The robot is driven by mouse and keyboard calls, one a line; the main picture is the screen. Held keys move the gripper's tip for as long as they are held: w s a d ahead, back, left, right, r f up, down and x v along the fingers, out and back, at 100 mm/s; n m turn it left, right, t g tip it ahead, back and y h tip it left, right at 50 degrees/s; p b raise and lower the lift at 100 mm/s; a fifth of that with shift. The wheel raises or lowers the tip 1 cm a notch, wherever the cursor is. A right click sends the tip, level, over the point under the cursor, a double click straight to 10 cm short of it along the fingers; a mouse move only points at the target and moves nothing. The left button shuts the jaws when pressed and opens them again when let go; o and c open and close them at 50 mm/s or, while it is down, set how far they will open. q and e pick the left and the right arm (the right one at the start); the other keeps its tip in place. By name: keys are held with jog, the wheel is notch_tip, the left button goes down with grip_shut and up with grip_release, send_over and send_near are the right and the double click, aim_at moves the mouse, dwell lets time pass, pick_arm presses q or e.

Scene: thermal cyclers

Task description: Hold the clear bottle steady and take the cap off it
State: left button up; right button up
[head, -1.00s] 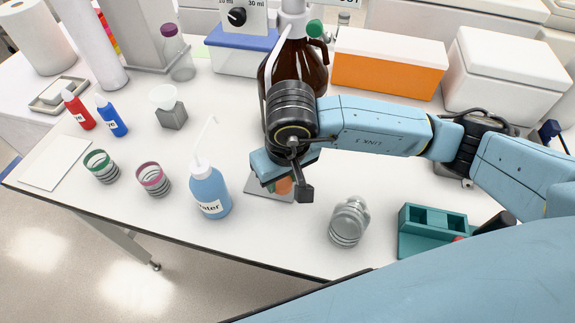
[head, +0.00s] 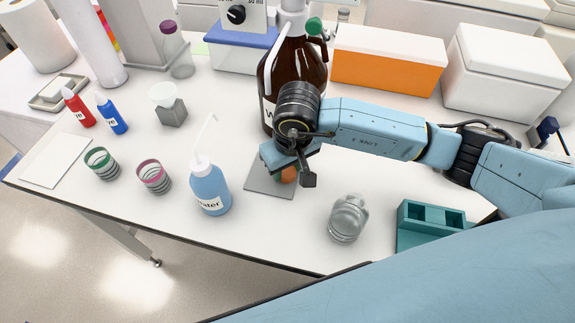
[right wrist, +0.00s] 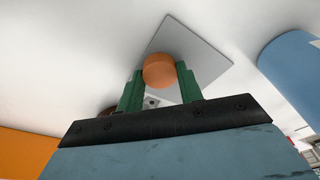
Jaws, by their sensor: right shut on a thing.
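The clear bottle (head: 347,222) stands upright on the white table, right of the grey mat (head: 262,184) in the head view. No cap shows on its neck. My right gripper (head: 283,168) is over the mat, left of and behind the bottle. In the right wrist view its green fingers (right wrist: 160,76) are shut on a round orange cap (right wrist: 159,69), with the mat (right wrist: 205,60) behind it. The cap also shows partly in the head view (head: 289,175), below the gripper. I cannot tell how high it is above the mat. My left gripper is not in view.
A blue water bottle (head: 209,190) stands left of the mat. A brown jug (head: 290,70) is behind the gripper. A teal rack (head: 430,222) is right of the clear bottle. The table is bare around the clear bottle.

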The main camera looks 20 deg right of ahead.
aim_at(292, 177)
jog(key=o, duration=1)
jog(key=r, duration=0.4)
jog(key=s+r, duration=0.1)
jog(key=r, duration=0.7)
jog(key=shift+s+d, duration=0.15)
jog(key=shift+s, duration=0.25)
